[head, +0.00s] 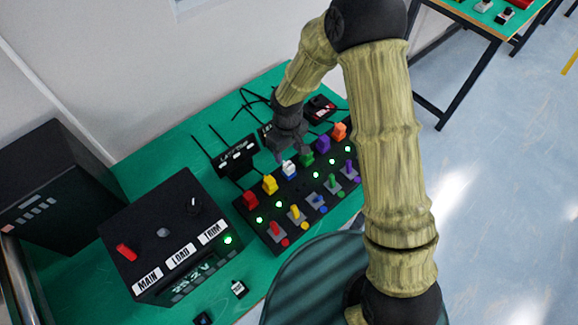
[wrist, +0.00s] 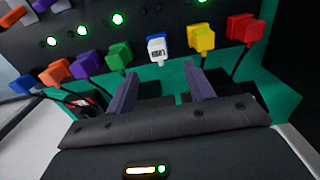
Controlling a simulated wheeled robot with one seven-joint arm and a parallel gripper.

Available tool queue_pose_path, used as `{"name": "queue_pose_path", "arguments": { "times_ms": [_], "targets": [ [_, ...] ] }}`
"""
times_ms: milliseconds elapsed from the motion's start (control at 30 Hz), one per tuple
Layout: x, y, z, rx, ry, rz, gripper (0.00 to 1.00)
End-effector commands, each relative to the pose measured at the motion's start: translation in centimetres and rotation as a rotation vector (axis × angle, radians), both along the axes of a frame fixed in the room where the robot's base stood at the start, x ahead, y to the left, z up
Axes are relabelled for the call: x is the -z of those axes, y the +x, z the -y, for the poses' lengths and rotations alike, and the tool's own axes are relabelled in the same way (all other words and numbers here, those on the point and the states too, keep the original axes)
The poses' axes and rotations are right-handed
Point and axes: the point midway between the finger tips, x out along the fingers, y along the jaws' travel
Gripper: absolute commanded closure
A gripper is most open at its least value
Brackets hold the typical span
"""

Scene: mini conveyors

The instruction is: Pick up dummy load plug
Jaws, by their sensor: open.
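A plug with a white, printed face and blue edges (head: 288,168) sits in the top row of the black socket panel (head: 262,215), between the yellow and green plugs. It also shows in the wrist view (wrist: 157,48), just beyond and between my fingertips. The print is too small to read, so I cannot tell for sure that it is the dummy load plug. My gripper (head: 291,155) is open and empty, close to this plug. In the wrist view my gripper (wrist: 162,82) has a clear gap between its two fingers.
Red (wrist: 243,28), yellow (wrist: 201,38), green (wrist: 119,55), purple (wrist: 88,64) and orange (wrist: 54,72) plugs flank it closely, some with cables. A black MAIN/LOAD/TRIM box (head: 165,235) stands at left. A small black, white-labelled block (head: 239,289) lies on the green table (head: 150,150).

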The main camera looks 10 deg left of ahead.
Motion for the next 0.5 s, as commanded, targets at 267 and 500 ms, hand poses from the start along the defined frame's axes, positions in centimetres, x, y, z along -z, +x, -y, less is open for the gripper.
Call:
{"name": "queue_pose_path", "arguments": {
  "times_ms": [267,500],
  "targets": [
    [3.4,0.0,0.1,0.002,-0.001,-0.001,0.47],
    [3.7,0.1,0.1,0.003,0.001,0.001,0.47]
  ]
}}
